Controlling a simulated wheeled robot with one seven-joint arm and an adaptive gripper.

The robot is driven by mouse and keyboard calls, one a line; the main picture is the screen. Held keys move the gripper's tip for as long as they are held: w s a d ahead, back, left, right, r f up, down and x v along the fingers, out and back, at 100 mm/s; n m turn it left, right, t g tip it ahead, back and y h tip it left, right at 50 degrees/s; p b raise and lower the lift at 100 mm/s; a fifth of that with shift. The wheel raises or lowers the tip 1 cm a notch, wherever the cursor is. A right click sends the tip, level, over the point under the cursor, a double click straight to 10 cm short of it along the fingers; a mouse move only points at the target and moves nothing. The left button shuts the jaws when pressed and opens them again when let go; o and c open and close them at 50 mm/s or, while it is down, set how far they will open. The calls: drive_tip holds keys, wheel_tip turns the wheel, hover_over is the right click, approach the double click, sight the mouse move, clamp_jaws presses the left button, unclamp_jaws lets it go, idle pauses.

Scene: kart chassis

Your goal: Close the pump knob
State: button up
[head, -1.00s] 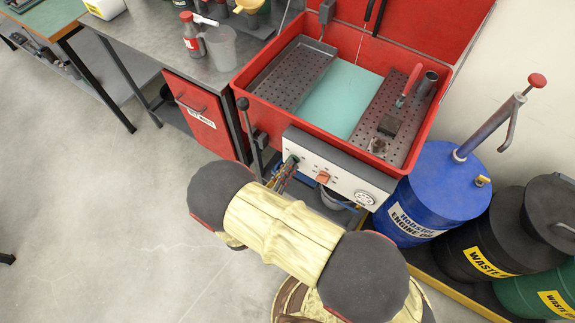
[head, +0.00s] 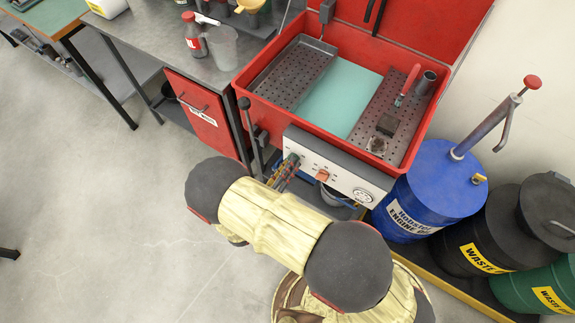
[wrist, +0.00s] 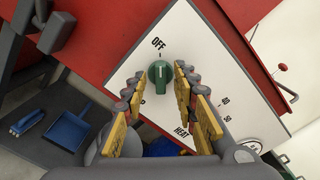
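The green knob (wrist: 160,73) sits on the white control panel (wrist: 203,68), just below the "OFF" mark in the wrist view. Its raised grip stands nearly upright in that picture. My gripper (wrist: 157,80) is open, with one yellow-padded finger on each side of the knob. A gap shows between the knob and both fingers; how deep they reach is hard to tell. In the head view my gripper (head: 287,170) is at the left end of the panel (head: 345,178), and hides most of the green knob there.
An orange-red knob (head: 322,175) and a round gauge (head: 363,195) are further right on the panel. The red wash basin (head: 247,85) is above it. A dark lever (head: 249,130) stands left of the panel. A blue drum (head: 435,185) is at the right.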

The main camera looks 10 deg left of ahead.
drive_tip(key=shift+s, duration=0.1)
drive_tip(key=v, duration=0.7)
drive_tip(key=shift+s+a, duration=0.1)
idle(0.7)
